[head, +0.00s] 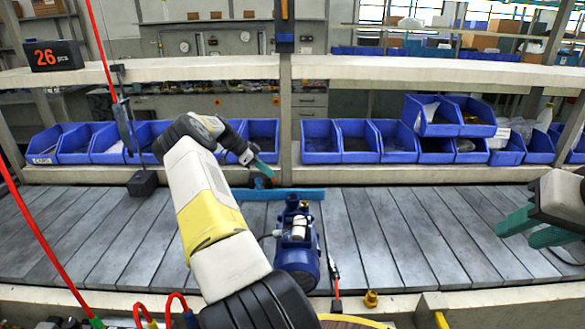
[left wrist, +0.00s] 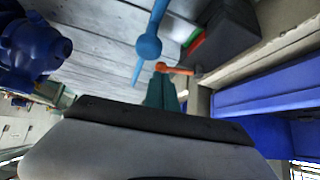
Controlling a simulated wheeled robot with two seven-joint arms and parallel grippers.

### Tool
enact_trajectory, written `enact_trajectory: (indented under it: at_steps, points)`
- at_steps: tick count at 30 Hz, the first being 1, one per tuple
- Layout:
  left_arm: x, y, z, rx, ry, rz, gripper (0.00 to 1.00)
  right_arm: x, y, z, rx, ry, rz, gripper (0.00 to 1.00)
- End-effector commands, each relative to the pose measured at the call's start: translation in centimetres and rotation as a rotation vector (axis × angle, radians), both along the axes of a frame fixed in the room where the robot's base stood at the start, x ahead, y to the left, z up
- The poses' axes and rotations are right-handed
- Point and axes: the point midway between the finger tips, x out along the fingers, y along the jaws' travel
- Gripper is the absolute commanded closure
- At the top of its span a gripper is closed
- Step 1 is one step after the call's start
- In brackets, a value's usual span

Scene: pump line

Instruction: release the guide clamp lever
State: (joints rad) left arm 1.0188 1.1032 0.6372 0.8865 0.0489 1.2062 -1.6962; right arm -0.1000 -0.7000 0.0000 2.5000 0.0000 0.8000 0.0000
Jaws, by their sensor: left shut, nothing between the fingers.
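My left gripper (head: 266,172) is shut and empty, its teal fingertips just above the blue guide bar (head: 300,193) behind the pump. A small orange-red lever (head: 273,180) shows at the fingertips. In the left wrist view the shut fingers (left wrist: 163,80) are right beside the orange lever (left wrist: 176,70); I cannot tell whether they touch. The lever lies near a blue rod with a round knob (left wrist: 148,46). My right gripper (head: 535,228) is open and empty at the right edge, its two teal fingers apart.
A blue pump (head: 297,252) stands on the grey slatted line (head: 430,230). Blue bins (head: 320,142) line the back under a pale shelf (head: 420,68). The slats right of the pump are largely clear.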

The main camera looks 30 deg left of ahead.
Motion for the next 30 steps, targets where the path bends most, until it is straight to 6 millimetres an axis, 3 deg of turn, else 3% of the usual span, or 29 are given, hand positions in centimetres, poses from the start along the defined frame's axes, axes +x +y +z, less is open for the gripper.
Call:
enact_trajectory:
  at_steps: [30]
  points:
    - [-1.4,-0.7,0.1,0.0,0.0,0.0,1.0,0.0,0.0,0.0,0.0,0.0,0.0,0.64]
